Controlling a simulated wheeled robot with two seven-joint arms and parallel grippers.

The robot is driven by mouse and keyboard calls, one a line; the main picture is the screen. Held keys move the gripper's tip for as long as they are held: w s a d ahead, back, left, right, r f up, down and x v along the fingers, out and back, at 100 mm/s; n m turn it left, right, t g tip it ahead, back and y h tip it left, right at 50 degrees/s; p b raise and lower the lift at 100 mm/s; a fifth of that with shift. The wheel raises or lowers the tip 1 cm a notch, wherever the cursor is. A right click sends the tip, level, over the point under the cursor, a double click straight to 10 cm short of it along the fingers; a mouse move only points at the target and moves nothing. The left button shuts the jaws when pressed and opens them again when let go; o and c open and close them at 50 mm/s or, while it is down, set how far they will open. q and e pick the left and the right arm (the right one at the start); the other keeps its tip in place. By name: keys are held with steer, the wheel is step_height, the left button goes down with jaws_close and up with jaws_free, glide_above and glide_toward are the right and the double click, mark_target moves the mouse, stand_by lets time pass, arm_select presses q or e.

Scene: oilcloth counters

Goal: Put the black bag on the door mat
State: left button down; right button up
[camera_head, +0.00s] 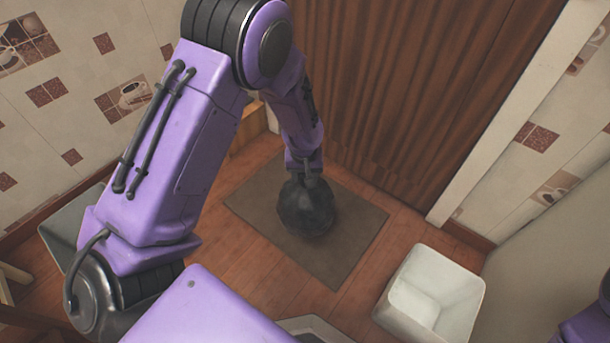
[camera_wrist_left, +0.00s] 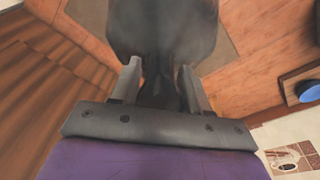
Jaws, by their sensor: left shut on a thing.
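The black bag (camera_head: 307,208) is a dark rounded bundle over the middle of the grey-brown door mat (camera_head: 338,263), in front of the brown door. My left gripper (camera_head: 304,172) is above the bag and shut on its narrow top. In the left wrist view the bag (camera_wrist_left: 162,35) hangs between the two fingers of the gripper (camera_wrist_left: 160,85), and part of the mat (camera_wrist_left: 228,45) shows beyond it. I cannot tell whether the bag's bottom touches the mat. The right gripper is not in view; only a bit of purple arm shows at the right edge.
A white open bin (camera_head: 432,295) stands on the wooden floor right of the mat. A grey container (camera_head: 65,232) stands at the left, partly behind my arm. The brown pleated door (camera_head: 420,90) closes off the far side. Bare floor surrounds the mat.

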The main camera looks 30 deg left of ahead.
mark_target(291, 187)
arm_select(q)
steer(key=shift+n+y, duration=0.3)
steer(key=shift+n, duration=0.5)
steer(key=s+a+f, duration=0.2)
steer(key=a+f, duration=0.1)
steer(key=shift+s+f, duration=0.1)
steer(key=shift+s, duration=0.3)
steer(key=w+a+f+b, duration=0.1)
steer(key=w, duration=0.2)
steer(key=w+f+b, duration=0.2)
steer(key=w+a+f+b, duration=0.1)
steer(key=w, duration=0.2)
steer(key=shift+w+a+f+b, duration=0.3)
steer(key=shift+a+b, duration=0.05)
steer(key=shift+b, duration=0.05)
steer(key=w+a+f+b, duration=0.1)
steer(key=w+f+b, duration=0.3)
steer(key=f, duration=0.4)
steer(key=shift+w+a+f+b, duration=0.15)
steer(key=shift+w+a+b, duration=0.05)
steer(key=shift+w+b, duration=0.2)
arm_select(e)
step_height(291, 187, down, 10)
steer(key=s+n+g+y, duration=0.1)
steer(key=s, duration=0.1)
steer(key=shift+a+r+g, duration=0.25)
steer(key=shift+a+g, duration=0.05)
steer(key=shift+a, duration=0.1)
